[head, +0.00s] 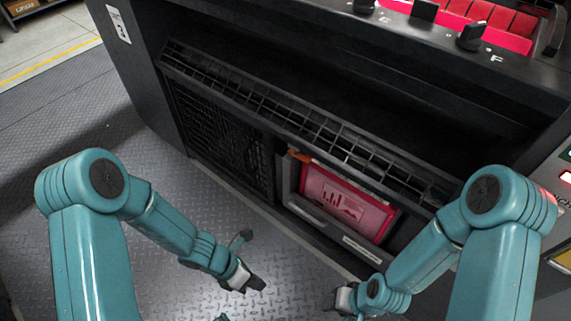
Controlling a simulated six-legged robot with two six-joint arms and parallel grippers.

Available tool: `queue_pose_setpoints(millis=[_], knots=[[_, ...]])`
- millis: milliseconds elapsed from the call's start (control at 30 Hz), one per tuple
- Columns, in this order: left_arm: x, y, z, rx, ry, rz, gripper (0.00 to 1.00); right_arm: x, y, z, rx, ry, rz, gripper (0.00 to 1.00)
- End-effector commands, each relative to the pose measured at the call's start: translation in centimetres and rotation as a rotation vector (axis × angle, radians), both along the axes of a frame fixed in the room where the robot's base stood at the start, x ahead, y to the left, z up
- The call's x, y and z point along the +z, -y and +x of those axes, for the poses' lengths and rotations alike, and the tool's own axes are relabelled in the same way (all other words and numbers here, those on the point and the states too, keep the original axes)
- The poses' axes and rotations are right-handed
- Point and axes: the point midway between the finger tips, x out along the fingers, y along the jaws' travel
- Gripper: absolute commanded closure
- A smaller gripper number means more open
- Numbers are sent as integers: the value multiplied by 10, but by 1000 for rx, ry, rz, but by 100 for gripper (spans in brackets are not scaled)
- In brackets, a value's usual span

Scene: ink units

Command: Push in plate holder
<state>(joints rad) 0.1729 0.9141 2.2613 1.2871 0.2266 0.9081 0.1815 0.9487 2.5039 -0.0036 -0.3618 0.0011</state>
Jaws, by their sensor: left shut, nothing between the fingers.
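The plate holder (306,210) is a grey frame low in the front of the dark machine. A red plate (377,221) with a printed chart sits in it. How far the holder stands out from the machine front is hard to tell. My left gripper (256,284) is shut and empty over the floor, in front of and to the left of the holder, apart from it.
A long slatted rack (290,118) runs across the machine above the holder. A dark mesh panel (222,142) is left of it. Knobs (471,36) and red parts (490,14) are on top at the right. The metal floor (90,120) on the left is clear.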

Motion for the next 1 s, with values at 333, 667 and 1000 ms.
queue_pose_setpoints(millis=[333, 667, 1000], knots=[[69, 7, 153, 1053, -253, -383, 100, 10, -2, -2, 6, -3, 2, 57], [115, -24, 233, 1463, -296, -661, 100, 14, -3, -3, 11, -5, 2, 57], [86, 1, 268, 1470, -297, -666, 100, -6, 0, 0, -1, 0, 0, 57]])
